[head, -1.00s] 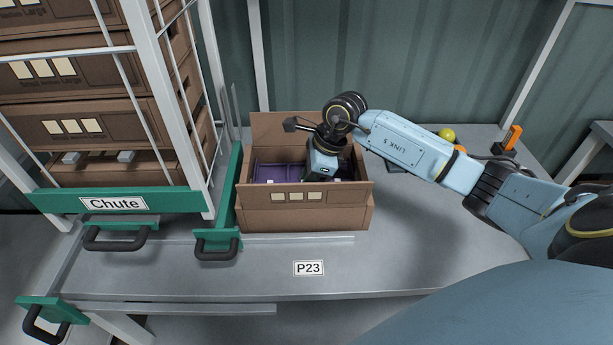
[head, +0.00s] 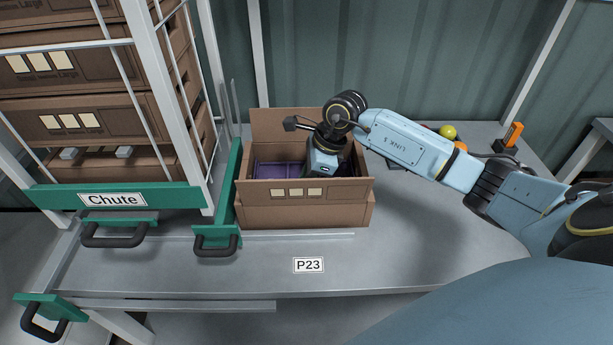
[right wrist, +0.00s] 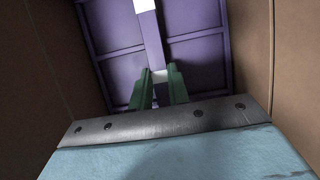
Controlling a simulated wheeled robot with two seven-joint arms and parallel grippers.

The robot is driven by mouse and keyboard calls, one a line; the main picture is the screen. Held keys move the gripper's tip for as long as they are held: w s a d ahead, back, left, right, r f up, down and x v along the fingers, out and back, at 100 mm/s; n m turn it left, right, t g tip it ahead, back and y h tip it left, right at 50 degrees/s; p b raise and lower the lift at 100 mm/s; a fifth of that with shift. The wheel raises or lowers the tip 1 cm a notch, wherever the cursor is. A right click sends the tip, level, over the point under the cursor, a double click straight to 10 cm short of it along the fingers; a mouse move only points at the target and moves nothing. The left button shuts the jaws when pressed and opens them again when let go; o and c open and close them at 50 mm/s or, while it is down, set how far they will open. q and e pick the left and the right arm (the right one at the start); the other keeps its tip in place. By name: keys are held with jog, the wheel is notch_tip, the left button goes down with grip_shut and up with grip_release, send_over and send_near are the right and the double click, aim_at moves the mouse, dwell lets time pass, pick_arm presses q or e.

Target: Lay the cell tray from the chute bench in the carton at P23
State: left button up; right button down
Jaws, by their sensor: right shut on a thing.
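The open brown carton (head: 305,214) stands on the bench behind the P23 label (head: 308,265). The purple cell tray (head: 272,170) is inside the carton, below its rim, and also fills much of the right wrist view (right wrist: 205,65). My right gripper (right wrist: 162,86) reaches down into the carton. Its green fingers are shut on the pale middle divider of the tray. In the head view its fingertips are hidden inside the carton. Brown carton walls stand on both sides of the tray in the wrist view. I cannot tell whether the tray touches the carton floor. My left gripper is out of view.
The chute rack (head: 120,198) with stacked brown cartons stands at the left. Green guides with black handles (head: 216,246) sit left of the carton. A yellow-green ball (head: 448,132) and an orange item (head: 513,134) lie at the back right. The bench front is clear.

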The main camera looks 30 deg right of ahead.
jog(key=shift+d+f+b, duration=0.2)
jog(key=shift+f+b, duration=0.3)
jog(key=shift+f, duration=0.15)
jog(key=c, duration=1.3)
grip_release()
jog(key=shift+c, duration=1.4)
jog(key=shift+a+r+p, duration=0.2)
jog(key=shift+r+p, duration=0.6)
jog(key=shift+r, duration=0.4)
jog(key=shift+r+p, duration=2.15)
jog(key=shift+r, duration=1.05)
